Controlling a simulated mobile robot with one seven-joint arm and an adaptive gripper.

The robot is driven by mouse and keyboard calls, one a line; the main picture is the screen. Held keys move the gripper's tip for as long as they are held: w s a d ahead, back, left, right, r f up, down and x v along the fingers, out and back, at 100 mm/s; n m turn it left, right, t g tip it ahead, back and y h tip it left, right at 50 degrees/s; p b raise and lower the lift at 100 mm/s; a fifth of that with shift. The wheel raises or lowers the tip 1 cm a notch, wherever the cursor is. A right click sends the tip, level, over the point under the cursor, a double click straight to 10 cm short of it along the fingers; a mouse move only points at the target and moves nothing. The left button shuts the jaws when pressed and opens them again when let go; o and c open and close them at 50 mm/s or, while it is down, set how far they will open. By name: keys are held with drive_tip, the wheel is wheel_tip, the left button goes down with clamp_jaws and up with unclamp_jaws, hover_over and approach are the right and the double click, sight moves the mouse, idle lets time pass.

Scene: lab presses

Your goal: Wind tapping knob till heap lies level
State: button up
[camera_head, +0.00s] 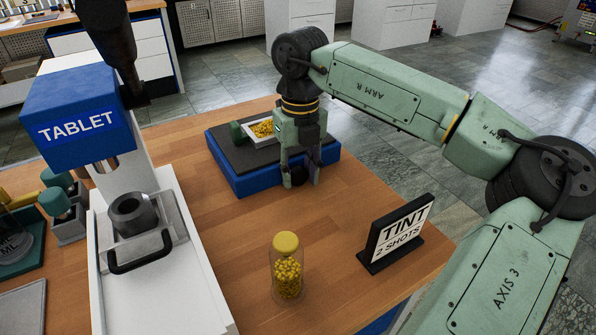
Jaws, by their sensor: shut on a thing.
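A blue device with a dark top (226,161) stands at the back of the wooden table. On it lies a pale tray (248,139) holding a yellow heap (263,128), partly hidden behind my gripper; I cannot tell whether the heap is level. My gripper (300,184) points down at the device's front edge, shut on a small dark round knob (299,175). The fingers hide part of the knob. A green rounded piece (237,131) sits at the tray's left end.
A white press with a blue TABLET head (78,117) stands at left. A yellow-capped bottle of yellow pellets (287,268) and a black-framed TINT 2 SHOTS sign (397,234) stand in front. Bare tabletop lies between the press and the bottle.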

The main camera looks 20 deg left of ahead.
drive_tip(key=shift+w+d+g+y, duration=0.2)
drive_tip(key=shift+g+y, duration=0.8)
drive_tip(key=o, duration=1.1)
drive_tip(key=shift+o, duration=0.2)
drive_tip(key=shift+r, duration=0.1)
drive_tip(key=v, duration=1.2)
drive_tip(key=shift+d, duration=0.15)
drive_tip(key=shift+w, duration=0.1)
drive_tip(key=shift+c, duration=0.3)
